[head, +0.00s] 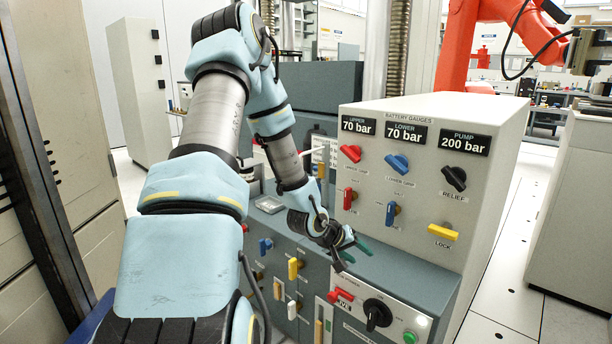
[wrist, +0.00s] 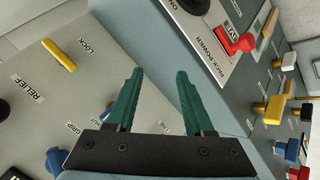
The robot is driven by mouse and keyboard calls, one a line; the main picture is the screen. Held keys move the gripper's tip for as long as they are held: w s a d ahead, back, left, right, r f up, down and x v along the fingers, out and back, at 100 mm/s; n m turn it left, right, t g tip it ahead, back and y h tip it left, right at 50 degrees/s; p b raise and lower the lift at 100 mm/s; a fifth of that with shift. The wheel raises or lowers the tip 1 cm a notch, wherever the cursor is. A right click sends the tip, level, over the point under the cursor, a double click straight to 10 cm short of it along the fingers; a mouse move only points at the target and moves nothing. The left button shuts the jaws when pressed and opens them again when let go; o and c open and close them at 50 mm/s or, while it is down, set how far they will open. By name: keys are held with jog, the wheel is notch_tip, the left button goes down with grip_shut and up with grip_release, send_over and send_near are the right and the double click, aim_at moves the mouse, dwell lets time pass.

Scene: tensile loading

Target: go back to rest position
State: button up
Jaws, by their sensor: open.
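My gripper (head: 352,254) is open and empty, with two green fingers. In the head view it is over the ledge in front of the grey gauge panel (head: 315,190), and my light-blue arm reaches to it from the lower left. In the wrist view the gripper (wrist: 158,75) points at the panel's lower corner. Nothing is between its fingers, and no contact with a knob or lever is visible.
The panel carries red, blue, black and yellow knobs, with the yellow LOCK lever (head: 442,232) to the right. An orange robot arm (head: 462,40) stands behind. Floor at right is clear.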

jog(key=s+a+r+m+g+y, duration=0.1)
jog(key=s+a+r+y, duration=0.25)
jog(key=a, duration=0.45)
jog(key=s+a+r+y, duration=0.2)
jog(key=a+r+y, duration=0.15)
jog(key=a, duration=0.35)
jog(key=s+a+r+g, duration=0.2)
jog(key=s+a+r, duration=0.4)
jog(key=s, duration=0.4)
notch_tip(320, 180, up, 15)
jog(key=p, duration=1.5)
jog(key=shift+s, duration=0.3)
jog(key=shift+d, duration=0.1)
